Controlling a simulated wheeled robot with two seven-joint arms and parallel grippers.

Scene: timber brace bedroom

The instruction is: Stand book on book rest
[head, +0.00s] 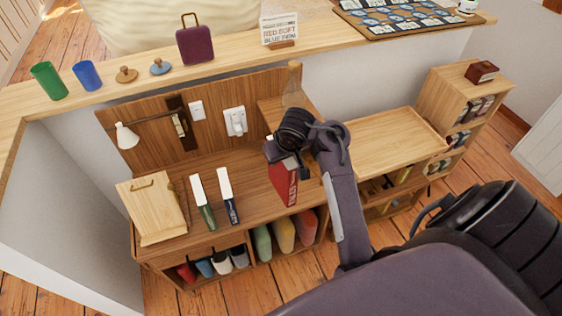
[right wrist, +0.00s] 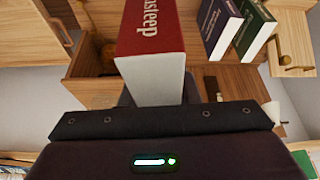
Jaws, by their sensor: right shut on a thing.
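My right gripper (head: 283,158) is shut on a red book (head: 284,183), holding it by its upper end over the right part of the desk. A light wooden slanted board, seemingly the book rest (head: 150,207), stands empty at the desk's left end, apart from the book. My left gripper is not in view.
A green book (head: 206,215) and a blue book (head: 231,208) stand between the red book and the slanted board. A lamp (head: 127,137) juts from the back panel. Several coloured items fill the cubbies below. The ledge behind holds cups, a purple case (head: 195,43) and a sign (head: 279,29).

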